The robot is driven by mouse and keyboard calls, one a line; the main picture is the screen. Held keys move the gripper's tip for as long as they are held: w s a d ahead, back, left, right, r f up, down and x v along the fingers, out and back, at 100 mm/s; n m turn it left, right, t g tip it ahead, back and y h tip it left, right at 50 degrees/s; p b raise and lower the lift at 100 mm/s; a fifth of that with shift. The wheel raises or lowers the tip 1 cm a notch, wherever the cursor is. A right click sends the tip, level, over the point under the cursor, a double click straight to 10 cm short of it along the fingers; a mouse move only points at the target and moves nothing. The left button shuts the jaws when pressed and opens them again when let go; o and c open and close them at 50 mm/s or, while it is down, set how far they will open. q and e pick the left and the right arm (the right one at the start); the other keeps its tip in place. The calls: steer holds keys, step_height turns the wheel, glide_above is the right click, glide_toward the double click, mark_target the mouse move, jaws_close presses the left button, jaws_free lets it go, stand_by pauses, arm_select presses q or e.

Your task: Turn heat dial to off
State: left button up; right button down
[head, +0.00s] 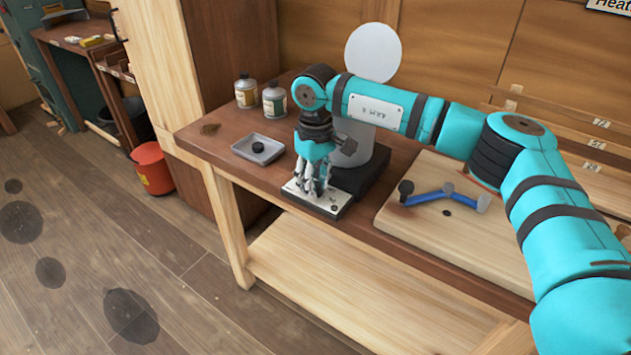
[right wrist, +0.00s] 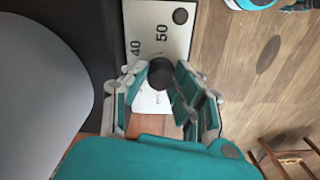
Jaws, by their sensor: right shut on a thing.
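The heat dial (right wrist: 161,73) is a round black knob on a white panel (right wrist: 148,22) printed with 40 and 50. In the head view the same panel (head: 338,201) tops a low dark unit at the table's front edge; there my fingers hide the dial. My right gripper (head: 314,188) points down over it. In the right wrist view my right gripper (right wrist: 162,82) has its fingers on both sides of the dial, shut on it. The dial's pointer and current setting cannot be made out. My left gripper is in neither view.
A second dark round spot (right wrist: 180,16) is on the panel. A grey tray (head: 258,149) and two bottles (head: 261,95) stand left of my gripper. A white disc (head: 372,52) rises behind. A board (head: 460,235) with a blue-handled tool (head: 440,196) lies right.

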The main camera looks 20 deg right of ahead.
steer(key=c, duration=1.3)
jaws_free()
steer(key=shift+r, duration=0.1)
step_height(320, 180, up, 12)
steer(key=shift+a, duration=0.1)
